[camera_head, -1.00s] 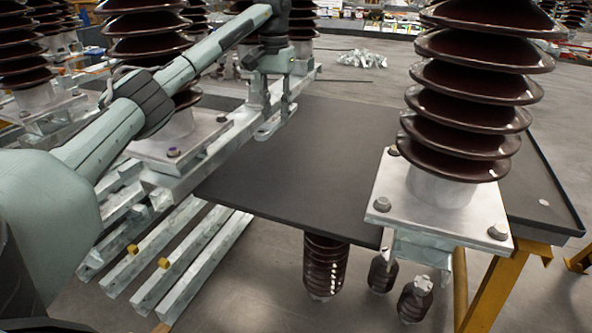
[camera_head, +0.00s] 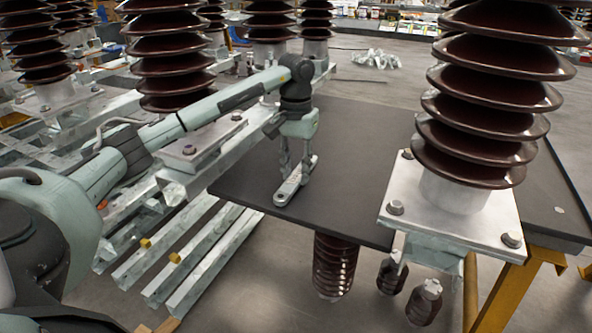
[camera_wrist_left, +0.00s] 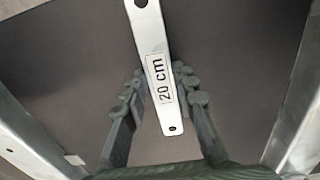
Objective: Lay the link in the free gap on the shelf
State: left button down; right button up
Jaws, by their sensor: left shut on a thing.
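The link (camera_head: 286,194) is a flat light metal bar with a hole at each end. In the left wrist view the link (camera_wrist_left: 149,38) carries a "20 cm" label. My left gripper (camera_head: 295,170) is shut on the link around its middle; the fingers (camera_wrist_left: 160,88) also show on both sides of it in the wrist view. The link is over the left part of the dark shelf (camera_head: 350,150), near its front edge. I cannot tell whether it touches the surface. The bare shelf between the left steel beam and the right insulator is free. My right gripper is not in view.
A tall brown insulator (camera_head: 480,110) on a bright square plate (camera_head: 450,222) stands at the right. A galvanized beam (camera_head: 210,165) with insulators borders the left. Smaller insulators (camera_head: 335,265) stand below the front edge. Steel bars (camera_head: 210,265) lie lower left.

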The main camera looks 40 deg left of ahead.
pick_arm(q)
jog(key=shift+f, duration=0.1)
jog(key=shift+f, duration=0.1)
jog(key=c, duration=1.2)
grip_release()
